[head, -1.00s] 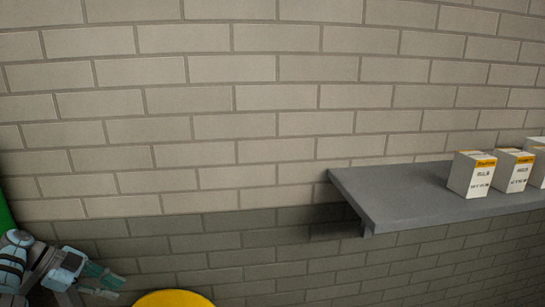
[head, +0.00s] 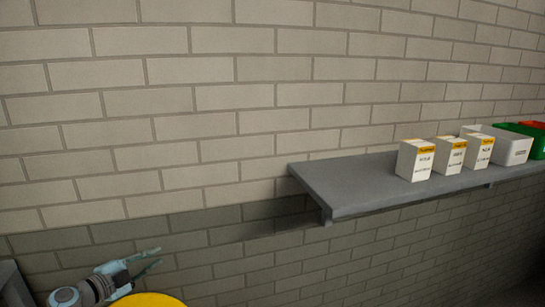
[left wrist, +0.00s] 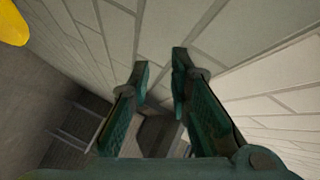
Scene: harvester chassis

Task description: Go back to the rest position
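My left gripper (head: 150,261) shows at the lower left of the head view, in front of the dark lower part of the brick wall. Its two teal fingers are spread apart and nothing is between them. In the left wrist view, the left gripper (left wrist: 158,75) also has its fingers apart, with wall and floor visible between and beyond them. My right gripper is in neither view.
A grey shelf (head: 345,195) juts from the brick wall (head: 200,110). It holds several white boxes with yellow tops (head: 416,160), a white bin (head: 510,148), a green bin (head: 538,140) and an orange bin. A yellow round thing (head: 148,300) is at the bottom edge.

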